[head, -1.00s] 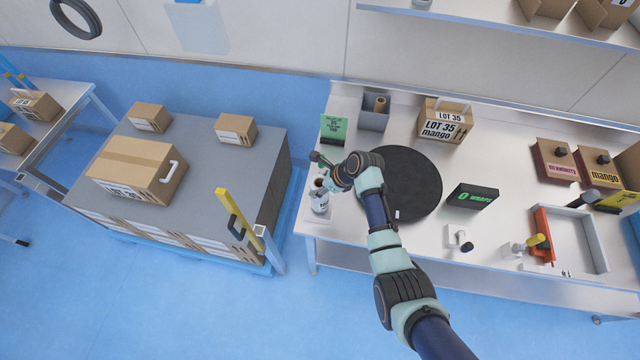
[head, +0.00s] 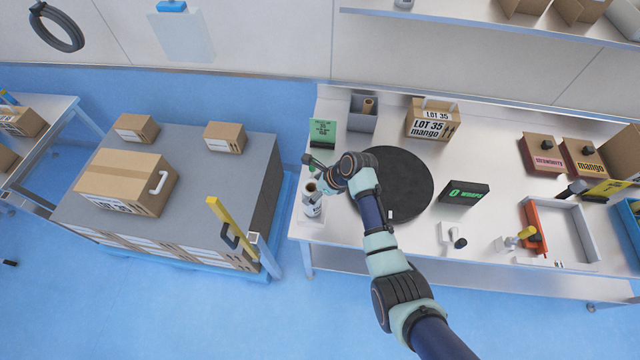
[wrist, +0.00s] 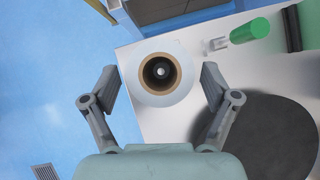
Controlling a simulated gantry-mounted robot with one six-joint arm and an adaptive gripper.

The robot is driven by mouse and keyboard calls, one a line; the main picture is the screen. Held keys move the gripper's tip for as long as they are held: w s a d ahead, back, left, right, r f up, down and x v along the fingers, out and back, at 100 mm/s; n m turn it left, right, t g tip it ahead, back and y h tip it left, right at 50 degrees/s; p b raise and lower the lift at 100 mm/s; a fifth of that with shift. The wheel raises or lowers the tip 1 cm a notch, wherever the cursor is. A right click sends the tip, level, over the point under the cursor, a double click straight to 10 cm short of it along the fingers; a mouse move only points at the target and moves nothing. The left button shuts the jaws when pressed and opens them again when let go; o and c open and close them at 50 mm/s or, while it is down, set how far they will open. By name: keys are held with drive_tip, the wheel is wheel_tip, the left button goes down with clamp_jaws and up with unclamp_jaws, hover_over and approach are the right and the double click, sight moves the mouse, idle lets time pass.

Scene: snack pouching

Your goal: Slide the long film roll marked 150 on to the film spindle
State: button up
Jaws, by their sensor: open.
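The white film roll (head: 312,209) stands upright at the left end of the table; its printed marking is too small to read. In the wrist view I look down on its white end (wrist: 160,101) and its brown core. A small pale round tip, apparently the film spindle (wrist: 161,71), shows inside the core, so the roll appears to be around it. My gripper (head: 319,187) is just above the roll. In the wrist view my gripper (wrist: 158,88) is open, one finger on either side of the roll, with gaps showing. The spindle's lower part is hidden.
A black round turntable (head: 402,184) lies right of the roll. A green sign (head: 322,132) and a grey bin with a brown-cored roll (head: 361,122) stand behind. The LOT 35 mango box (head: 432,122) is farther right.

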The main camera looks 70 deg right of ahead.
drive_tip(key=v, duration=1)
drive_tip(key=shift+s+r, duration=0.2)
drive_tip(key=shift+r, duration=0.15)
drive_tip(key=w+a+r+n+p, duration=0.1)
drive_tip(key=w+a+r+n, duration=0.2)
drive_tip(key=w+a+n, duration=0.25)
drive_tip(key=w+a+r+n+t+h+p, duration=0.1)
drive_tip(key=w+a+r+n, duration=0.3)
drive_tip(key=a, duration=0.3)
drive_tip(key=w+a+r+n, duration=0.2)
drive_tip(key=w+a+n, duration=0.2)
drive_tip(key=a+n, duration=0.25)
drive_tip(key=a+r+n+t, duration=0.1)
drive_tip(key=a+r+n, duration=0.3)
drive_tip(key=a+n, duration=0.3)
drive_tip(key=s+a+r+n+t+p, duration=0.1)
drive_tip(key=a+r+n+t, duration=0.1)
drive_tip(key=a+r+n, duration=0.3)
drive_tip(key=a+r+n+t+y+p, duration=0.1)
drive_tip(key=a+r+n+t, duration=0.1)
drive_tip(key=a+r+n, duration=0.3)
drive_tip(key=a+n, duration=0.3)
drive_tip(key=a, duration=0.4)
drive_tip(key=shift+s+a+r+n, duration=0.15)
drive_tip(key=shift+s+r+n, duration=0.05)
drive_tip(key=shift+r+n, duration=0.1)
drive_tip(key=shift+f, duration=0.1)
